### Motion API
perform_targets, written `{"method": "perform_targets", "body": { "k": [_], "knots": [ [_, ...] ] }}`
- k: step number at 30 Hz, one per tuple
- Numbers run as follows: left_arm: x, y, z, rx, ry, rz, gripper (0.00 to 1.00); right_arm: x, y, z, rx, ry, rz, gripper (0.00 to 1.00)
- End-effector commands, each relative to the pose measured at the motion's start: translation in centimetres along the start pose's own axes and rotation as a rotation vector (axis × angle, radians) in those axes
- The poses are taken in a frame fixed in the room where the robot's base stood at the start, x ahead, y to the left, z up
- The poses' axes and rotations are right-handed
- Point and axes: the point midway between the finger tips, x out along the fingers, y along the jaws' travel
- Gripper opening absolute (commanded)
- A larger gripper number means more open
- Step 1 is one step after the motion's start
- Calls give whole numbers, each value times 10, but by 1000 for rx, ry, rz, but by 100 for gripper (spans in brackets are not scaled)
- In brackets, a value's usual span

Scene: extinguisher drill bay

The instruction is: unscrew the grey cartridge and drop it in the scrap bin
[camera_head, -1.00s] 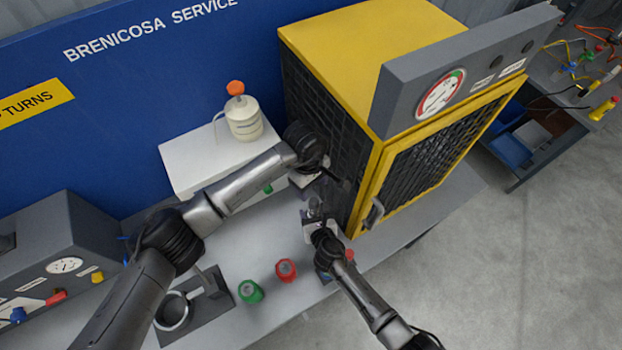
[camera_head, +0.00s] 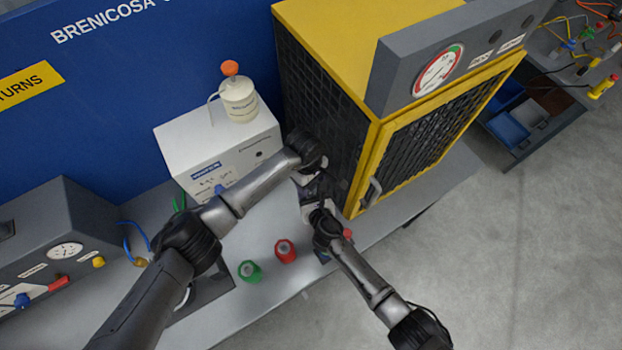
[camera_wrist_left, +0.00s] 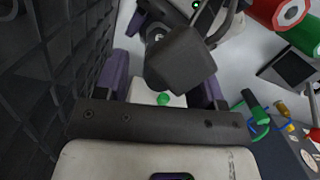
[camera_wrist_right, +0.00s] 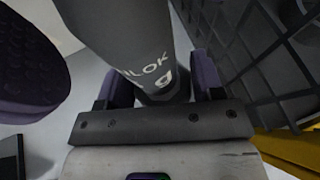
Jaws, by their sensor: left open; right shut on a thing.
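In the right wrist view a dark grey lettered cylinder (camera_wrist_right: 130,40), apparently the grey cartridge, stands between the purple fingers. My right gripper (camera_head: 318,203) is shut on it in front of the yellow cabinet. My left gripper (camera_head: 309,183) is open close by, beside the cabinet's mesh side. In the left wrist view a dark grey blocky end (camera_wrist_left: 182,62) lies between its spread fingers; I cannot tell whether they touch it. The grippers hide most of the cartridge in the head view. I cannot tell which container is the scrap bin.
The yellow cabinet (camera_head: 345,50) stands close behind both grippers. A green cartridge (camera_head: 249,271) and a red cartridge (camera_head: 285,250) stand near the table's front edge. A white box (camera_head: 190,140) carries a bottle (camera_head: 240,100). A blue tray (camera_head: 505,130) sits at the far right.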

Motion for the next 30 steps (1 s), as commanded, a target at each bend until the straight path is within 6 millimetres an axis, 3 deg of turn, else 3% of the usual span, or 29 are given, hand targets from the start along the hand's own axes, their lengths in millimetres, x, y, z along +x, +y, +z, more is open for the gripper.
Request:
{"method": "perform_targets", "body": {
  "k": [2,20,21,28,30],
  "knots": [
    [0,0,0,0,0,0,61,0,0,-1,0,1,0,0],
    [0,0,0,0,0,0,5,0,0,-1,0,1,0,0],
    [0,0,0,0,0,0,37,0,0,-1,0,1,0,0],
    [0,0,0,0,0,0,58,0,0,-1,0,1,0,0],
    [0,0,0,0,0,0,58,0,0,-1,0,1,0,0]
  ]
}}
